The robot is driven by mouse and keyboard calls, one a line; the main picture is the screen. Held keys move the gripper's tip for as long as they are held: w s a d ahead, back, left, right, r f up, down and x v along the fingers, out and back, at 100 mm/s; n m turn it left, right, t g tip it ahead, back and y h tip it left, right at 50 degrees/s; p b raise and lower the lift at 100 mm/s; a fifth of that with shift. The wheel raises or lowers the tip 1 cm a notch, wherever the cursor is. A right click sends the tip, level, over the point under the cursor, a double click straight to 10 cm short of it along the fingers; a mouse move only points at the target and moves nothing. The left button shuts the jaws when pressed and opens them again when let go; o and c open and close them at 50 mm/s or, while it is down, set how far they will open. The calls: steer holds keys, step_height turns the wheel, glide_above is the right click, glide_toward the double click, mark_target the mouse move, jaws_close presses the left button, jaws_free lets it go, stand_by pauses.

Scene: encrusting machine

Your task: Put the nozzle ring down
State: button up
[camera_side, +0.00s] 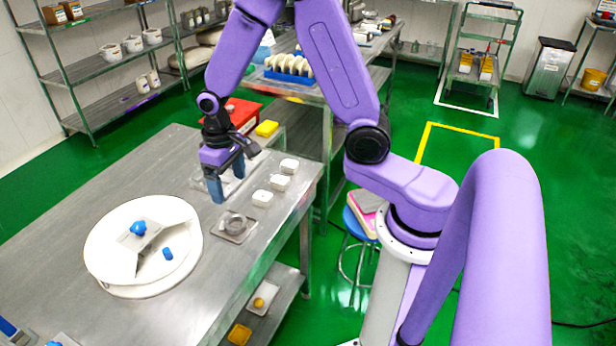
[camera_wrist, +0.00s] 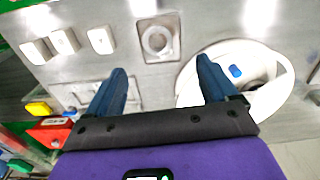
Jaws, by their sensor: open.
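The nozzle ring (camera_side: 235,224) is a grey metal ring. It lies flat on a small square metal plate (camera_side: 222,237) near the right edge of the steel table. In the wrist view the nozzle ring (camera_wrist: 157,31) shows whole on its plate, beyond the fingertips and apart from them. My gripper (camera_side: 229,179) has blue fingers spread wide with nothing between them. It hangs above the table, behind the ring in the side view. Its fingers also show in the wrist view (camera_wrist: 158,76).
A round white disc (camera_side: 106,230) with a metal piece and blue knobs stands left of the ring. Several white blocks (camera_side: 263,198) lie in a row behind the ring. A shallow tray (camera_wrist: 66,93) lies below my gripper. The table's front left is mostly bare.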

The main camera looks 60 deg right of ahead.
steer(key=s+r+n, duration=0.3)
steer(key=s+n, duration=0.1)
steer(key=s, duration=0.4)
steer(key=s+a+r+n, duration=0.1)
steer(key=s+r+n, duration=0.2)
steer(key=s, duration=0.5)
steer(key=s+a+r+n, duration=0.1)
steer(key=s+r+n, duration=0.3)
steer(key=s, duration=0.4)
steer(key=shift+s+n, duration=0.4)
steer(key=shift+r, duration=0.1)
steer(key=shift+c, duration=0.3)
